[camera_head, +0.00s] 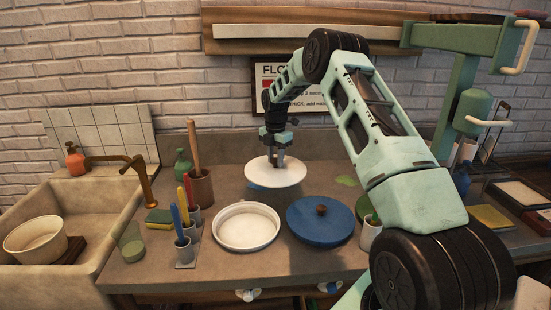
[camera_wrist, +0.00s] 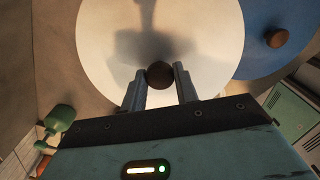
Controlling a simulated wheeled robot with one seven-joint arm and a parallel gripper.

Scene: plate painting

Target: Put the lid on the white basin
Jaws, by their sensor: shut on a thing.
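A round white lid (camera_head: 275,173) hangs level above the back of the counter. My gripper (camera_head: 278,163) is shut on its dark brown knob (camera_wrist: 160,75), which sits between the two fingers in the wrist view. The white lid (camera_wrist: 110,40) fills much of that view. The white basin (camera_head: 246,228), round and shallow, stands uncovered and empty on the counter, in front of and left of the held lid. A blue lid (camera_head: 319,222) with a brown knob lies to the right of the basin; it also shows in the wrist view (camera_wrist: 262,25).
Left of the basin stand cups with coloured-handled tools (camera_head: 182,238) and a brown pot (camera_head: 200,187). A sink (camera_head: 75,205) with a brown tap is at the far left. A pale cup (camera_head: 371,235) stands right of the blue lid. A green bottle (camera_head: 183,164) is at the back.

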